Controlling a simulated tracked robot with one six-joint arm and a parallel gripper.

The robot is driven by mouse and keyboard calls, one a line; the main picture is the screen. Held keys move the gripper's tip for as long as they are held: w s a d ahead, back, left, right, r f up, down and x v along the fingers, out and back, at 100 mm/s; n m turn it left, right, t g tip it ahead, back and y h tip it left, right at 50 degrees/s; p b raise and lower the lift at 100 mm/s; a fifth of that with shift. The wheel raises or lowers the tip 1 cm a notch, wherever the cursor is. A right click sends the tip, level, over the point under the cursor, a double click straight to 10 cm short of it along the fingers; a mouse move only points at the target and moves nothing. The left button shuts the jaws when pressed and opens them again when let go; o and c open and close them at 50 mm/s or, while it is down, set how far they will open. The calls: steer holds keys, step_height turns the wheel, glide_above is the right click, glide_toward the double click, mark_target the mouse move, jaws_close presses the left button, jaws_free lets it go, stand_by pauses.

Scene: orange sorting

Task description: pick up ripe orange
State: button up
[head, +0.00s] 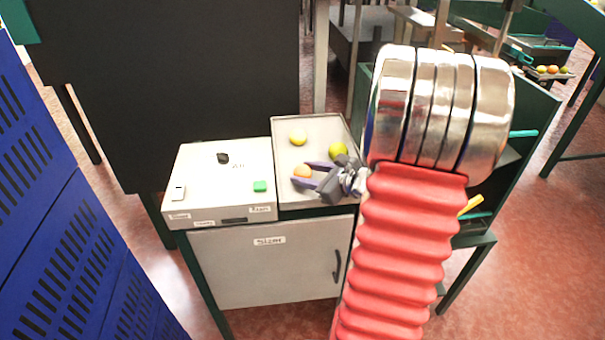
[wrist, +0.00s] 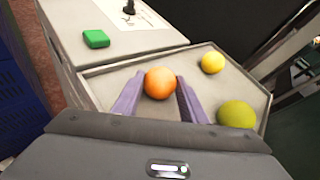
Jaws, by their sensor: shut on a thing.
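The ripe orange (head: 302,171) is at the front left of a grey tray (head: 318,125). My gripper (head: 305,175) reaches in from the right with its purple fingers shut on it. In the wrist view the orange (wrist: 160,83) sits between the two fingertips (wrist: 160,92). I cannot tell whether it touches the tray floor. A yellow fruit (head: 298,139) lies at the back of the tray, and a yellow-green fruit (head: 338,151) lies at the right, apart from the orange.
A white control box (head: 215,190) with a green button (head: 260,186) and a black knob (head: 223,158) stands left of the tray. A blue perforated crate stack (head: 70,220) is at the far left. A dark panel (head: 170,70) rises behind.

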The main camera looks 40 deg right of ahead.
mark_target(306, 171)
steer(key=shift+r, duration=0.1)
step_height(306, 171, up, 10)
steer(key=shift+f, duration=0.1)
stand_by(0.7)
stand_by(0.7)
